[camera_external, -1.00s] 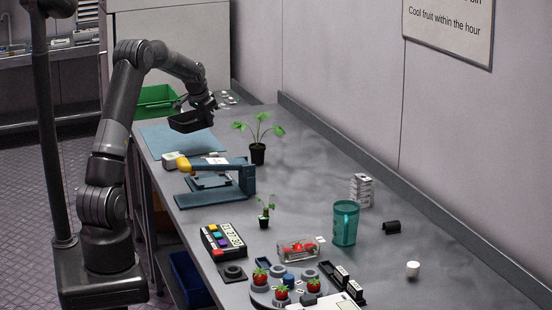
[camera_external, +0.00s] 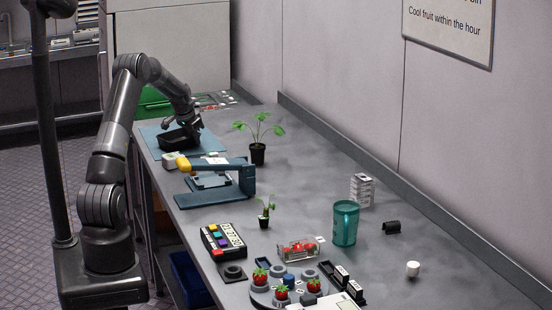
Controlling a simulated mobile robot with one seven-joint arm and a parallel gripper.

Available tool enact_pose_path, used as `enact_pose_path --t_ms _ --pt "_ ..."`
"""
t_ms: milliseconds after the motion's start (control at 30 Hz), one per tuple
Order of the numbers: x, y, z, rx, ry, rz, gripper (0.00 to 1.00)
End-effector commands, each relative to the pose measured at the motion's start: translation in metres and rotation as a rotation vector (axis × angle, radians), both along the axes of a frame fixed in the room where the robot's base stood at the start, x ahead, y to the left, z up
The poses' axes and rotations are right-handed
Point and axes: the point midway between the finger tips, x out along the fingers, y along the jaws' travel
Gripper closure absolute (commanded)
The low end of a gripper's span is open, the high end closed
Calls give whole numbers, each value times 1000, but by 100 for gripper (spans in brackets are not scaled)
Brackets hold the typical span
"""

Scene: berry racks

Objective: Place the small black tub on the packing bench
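The small black tub (camera_external: 176,142) is low over the blue mat (camera_external: 212,144) at the far end of the packing bench (camera_external: 310,165). It looks level and at or very near the mat; I cannot tell if its base touches. My gripper (camera_external: 194,129) is at the tub's right rim, pointing down, and appears shut on it. The fingertips are small and dark against the tub, so the grip is hard to see in detail.
A blue press-like stand with a yellow end (camera_external: 247,178) is just in front of the mat. A potted plant (camera_external: 257,152) stands right of the mat. A green crate (camera_external: 153,104) is behind my arm.

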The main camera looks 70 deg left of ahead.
Motion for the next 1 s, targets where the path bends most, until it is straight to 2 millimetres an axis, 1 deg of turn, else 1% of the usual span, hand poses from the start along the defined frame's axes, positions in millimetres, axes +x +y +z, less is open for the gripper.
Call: enact_pose_path --t_ms 200,500,733,867,1000 --pt "0 0 -3 0 1 0 100" --pt "0 0 -3 0 1 0 76" --pt "0 0 -2 0 0 0 76" --pt "-2 -1 7 1 0 0 76" --pt "-9 -7 30 3 -1 1 76"
